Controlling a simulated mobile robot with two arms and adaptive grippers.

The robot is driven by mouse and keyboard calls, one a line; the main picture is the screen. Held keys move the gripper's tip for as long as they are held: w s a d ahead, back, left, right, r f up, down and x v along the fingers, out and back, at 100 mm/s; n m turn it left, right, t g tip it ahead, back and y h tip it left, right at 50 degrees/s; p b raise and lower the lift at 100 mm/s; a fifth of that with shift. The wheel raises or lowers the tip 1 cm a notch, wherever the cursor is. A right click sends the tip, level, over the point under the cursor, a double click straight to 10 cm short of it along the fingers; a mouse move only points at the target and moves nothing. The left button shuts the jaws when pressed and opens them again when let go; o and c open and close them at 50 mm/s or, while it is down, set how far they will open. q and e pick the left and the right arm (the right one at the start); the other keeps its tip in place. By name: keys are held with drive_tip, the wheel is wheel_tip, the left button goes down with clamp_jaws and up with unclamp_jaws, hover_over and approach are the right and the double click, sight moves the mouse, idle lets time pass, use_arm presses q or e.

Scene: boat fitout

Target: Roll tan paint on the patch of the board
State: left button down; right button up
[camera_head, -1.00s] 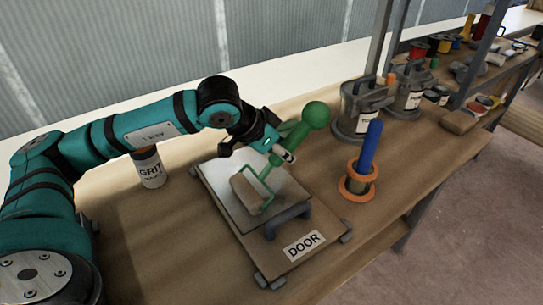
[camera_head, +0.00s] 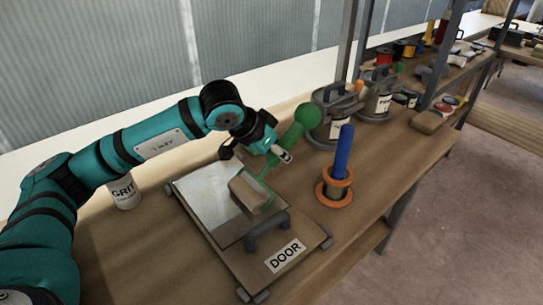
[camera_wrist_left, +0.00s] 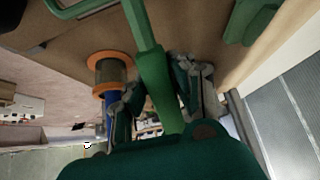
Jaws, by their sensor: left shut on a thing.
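The board (camera_head: 250,265), labelled DOOR, lies flat on the bench with a pale grey patch (camera_head: 205,198) on its far part. A green paint roller has a round-ended handle (camera_head: 307,115) and a tan sleeve (camera_head: 249,193). The sleeve is over the right part of the patch; I cannot tell if it touches. My left gripper (camera_head: 283,154) is shut on the roller's handle, above the far right of the board. The left wrist view shows its fingers (camera_wrist_left: 160,88) on both sides of the green shaft (camera_wrist_left: 150,68). My right gripper is not in view.
A grey handle (camera_head: 268,231) stands up on the board near the sleeve. A blue-handled tool stands in an orange-rimmed holder (camera_head: 335,190) to the right. A GRIT can (camera_head: 124,192) stands left, and grey lidded cans (camera_head: 336,112) stand behind. The bench's front right is clear.

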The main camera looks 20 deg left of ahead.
use_arm(q)
drive_tip(key=w, duration=0.1)
drive_tip(key=w+d, duration=0.2)
drive_tip(key=w, duration=0.1)
drive_tip(key=shift+w+d+r, duration=0.1)
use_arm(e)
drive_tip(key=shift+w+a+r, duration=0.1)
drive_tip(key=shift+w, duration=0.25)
use_arm(q)
drive_tip(key=s, duration=0.1)
drive_tip(key=s+a+b, duration=0.2)
drive_tip(key=shift+s+f, duration=0.2)
drive_tip(key=shift+s, duration=0.15)
drive_tip(key=shift+s+a, duration=0.1)
drive_tip(key=shift+s, duration=0.2)
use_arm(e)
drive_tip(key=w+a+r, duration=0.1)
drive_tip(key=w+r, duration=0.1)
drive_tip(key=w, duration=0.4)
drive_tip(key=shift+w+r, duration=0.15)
